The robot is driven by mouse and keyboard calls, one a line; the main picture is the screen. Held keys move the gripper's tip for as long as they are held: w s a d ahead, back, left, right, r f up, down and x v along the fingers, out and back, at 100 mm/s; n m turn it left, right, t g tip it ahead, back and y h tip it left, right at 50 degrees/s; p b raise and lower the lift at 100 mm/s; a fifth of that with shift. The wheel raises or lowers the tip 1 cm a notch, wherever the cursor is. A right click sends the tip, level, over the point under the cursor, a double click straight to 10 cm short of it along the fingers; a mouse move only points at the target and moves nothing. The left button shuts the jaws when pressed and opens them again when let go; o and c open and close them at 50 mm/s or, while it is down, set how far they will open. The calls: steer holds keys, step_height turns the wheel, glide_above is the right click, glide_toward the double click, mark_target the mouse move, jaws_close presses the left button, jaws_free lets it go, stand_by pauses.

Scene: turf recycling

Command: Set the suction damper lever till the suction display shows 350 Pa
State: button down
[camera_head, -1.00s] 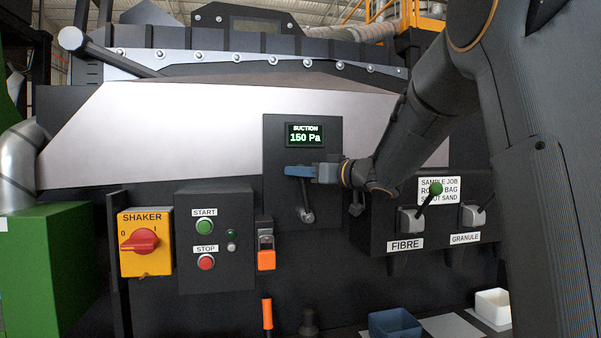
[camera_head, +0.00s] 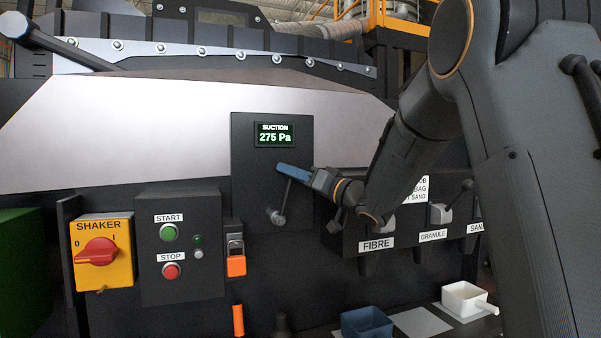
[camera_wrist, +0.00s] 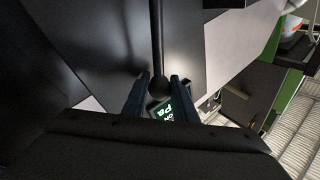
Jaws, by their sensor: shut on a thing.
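The suction display (camera_head: 275,134) on the dark panel reads 275 Pa. Below it is the suction damper lever (camera_head: 284,201), a thin grey rod that rises from its pivot and leans slightly right at the top. My gripper (camera_head: 282,168) is shut on the lever's upper end, just below the display; the blue fingers hide the lever's tip in the head view. In the wrist view the lever's dark rod (camera_wrist: 157,50) runs down to between the fingertips (camera_wrist: 158,84), with part of the lit display (camera_wrist: 165,112) behind them.
Left of the panel are the yellow shaker switch (camera_head: 103,251), the start button (camera_head: 169,232) and stop button (camera_head: 171,271). The fibre chute (camera_head: 377,243) and granule chute (camera_head: 440,214) lie right, close under my arm. Below stand a blue bin (camera_head: 367,323) and a white bin (camera_head: 466,298).

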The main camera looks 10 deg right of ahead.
steer(key=shift+d+m, duration=0.15)
steer(key=shift+m, duration=0.15)
steer(key=c, duration=1.7)
jaws_free()
steer(key=shift+c, duration=0.2)
steer(key=shift+d, duration=0.1)
steer(key=shift+s+d+f, duration=0.2)
steer(key=shift+s+d, duration=0.05)
steer(key=b+v, duration=0.2)
steer(key=v, duration=0.5)
steer(key=shift+b, duration=0.35)
